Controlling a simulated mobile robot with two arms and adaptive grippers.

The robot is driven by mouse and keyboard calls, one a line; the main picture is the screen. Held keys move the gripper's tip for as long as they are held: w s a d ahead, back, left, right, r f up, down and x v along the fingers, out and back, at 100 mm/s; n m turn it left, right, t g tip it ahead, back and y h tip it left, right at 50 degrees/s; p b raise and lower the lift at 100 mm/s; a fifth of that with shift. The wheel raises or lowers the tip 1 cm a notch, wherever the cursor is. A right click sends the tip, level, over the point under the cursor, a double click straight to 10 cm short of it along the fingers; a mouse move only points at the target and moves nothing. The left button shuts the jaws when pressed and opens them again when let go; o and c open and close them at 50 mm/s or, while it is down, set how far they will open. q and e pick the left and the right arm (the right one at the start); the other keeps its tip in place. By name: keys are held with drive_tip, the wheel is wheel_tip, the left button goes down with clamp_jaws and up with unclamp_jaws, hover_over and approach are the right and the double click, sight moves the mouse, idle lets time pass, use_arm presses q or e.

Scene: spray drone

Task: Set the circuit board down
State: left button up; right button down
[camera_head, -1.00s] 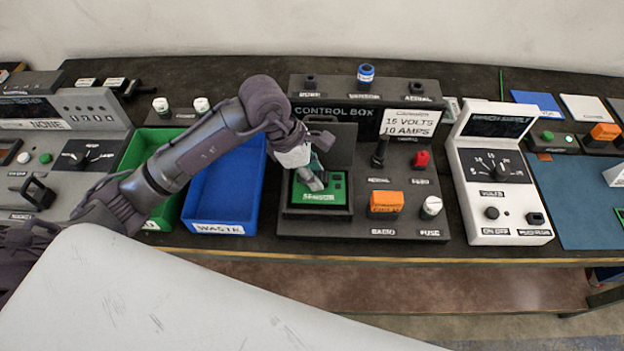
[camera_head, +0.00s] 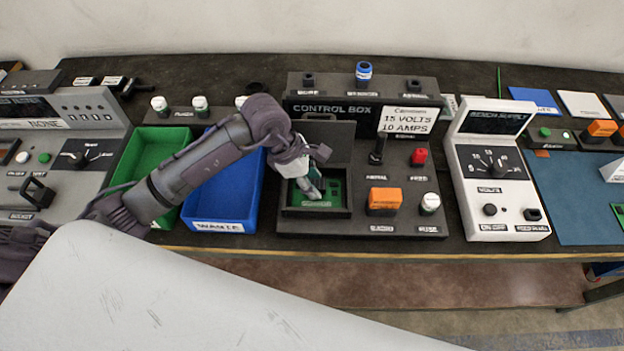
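The green circuit board (camera_head: 333,190) lies low inside the square recess of the dark control box (camera_head: 262,224), with its front strip in shadow. The recess walls stand around it, and the raised lid is behind. My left gripper (camera_head: 312,192) reaches in from the upper left and points down into the recess. Its narrow fingers look closed together on the board's middle, and they hide part of it. I cannot tell whether the board rests fully on the recess floor. My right gripper is not in view.
A blue bin (camera_head: 222,205) and a green bin (camera_head: 150,150) stand left of the box. An orange part (camera_head: 384,200), a white fuse (camera_head: 430,203) and a red part (camera_head: 419,157) sit on the box's right half. A white bench supply (camera_head: 490,175) stands further right.

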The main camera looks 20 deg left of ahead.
use_arm(q)
drive_tip(key=shift+r, duration=0.2)
drive_tip(key=b+v, duration=0.1)
drive_tip(key=v, duration=1.1)
drive_tip(key=shift+b, duration=0.4)
drive_tip(key=shift+s+f, duration=0.1)
